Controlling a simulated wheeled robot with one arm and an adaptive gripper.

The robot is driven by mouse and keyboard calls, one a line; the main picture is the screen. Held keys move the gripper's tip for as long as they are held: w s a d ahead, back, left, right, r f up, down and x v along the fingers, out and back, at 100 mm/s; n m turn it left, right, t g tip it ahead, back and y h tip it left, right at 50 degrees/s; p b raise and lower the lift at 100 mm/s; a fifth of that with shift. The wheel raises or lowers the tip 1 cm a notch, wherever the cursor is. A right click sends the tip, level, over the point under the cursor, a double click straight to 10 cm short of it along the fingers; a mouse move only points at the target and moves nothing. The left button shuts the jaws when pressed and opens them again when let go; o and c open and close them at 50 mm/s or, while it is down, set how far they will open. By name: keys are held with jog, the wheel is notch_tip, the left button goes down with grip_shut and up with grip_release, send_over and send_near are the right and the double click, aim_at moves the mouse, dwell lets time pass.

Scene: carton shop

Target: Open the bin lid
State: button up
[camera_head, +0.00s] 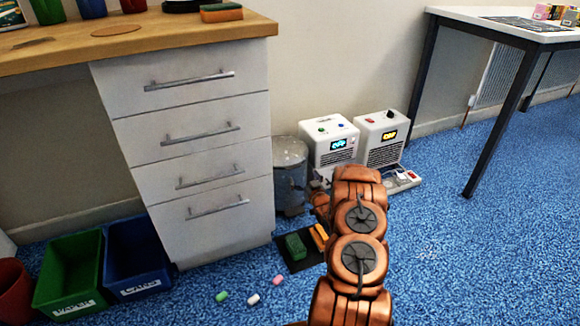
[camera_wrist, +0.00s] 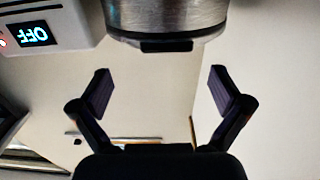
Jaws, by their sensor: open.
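The bin (camera_head: 290,180) is a small grey metal cylinder on the floor between the drawer cabinet and two white boxes. Its lid (camera_head: 289,151) looks shut in the head view. In the wrist view a brushed metal body with a dark tab (camera_wrist: 166,46) shows at the top edge, apparently part of the bin. My gripper (camera_wrist: 161,88) is open with nothing between its fingers. The metal body lies beyond the fingertips, and I see no contact.
The white drawer cabinet (camera_head: 195,155) stands close left of the bin. Sponges lie on a dark mat (camera_head: 290,262). Open blue floor (camera_head: 490,250) lies right.

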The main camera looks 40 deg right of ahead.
aim_at(294, 168)
jog(key=b+x, duration=0.1)
jog(key=x, duration=0.1)
jog(key=a+b+x, duration=0.1)
jog(key=x, duration=0.2)
jog(key=shift+w+f, duration=0.1)
jog(key=shift+w, duration=0.35)
jog(key=shift+b+x, duration=0.3)
jog(key=shift+x, duration=0.6)
jog(key=shift+s+d, duration=0.1)
jog(key=shift+d, duration=0.05)
jog(key=c, duration=1.6)
jog(key=shift+r, duration=0.2)
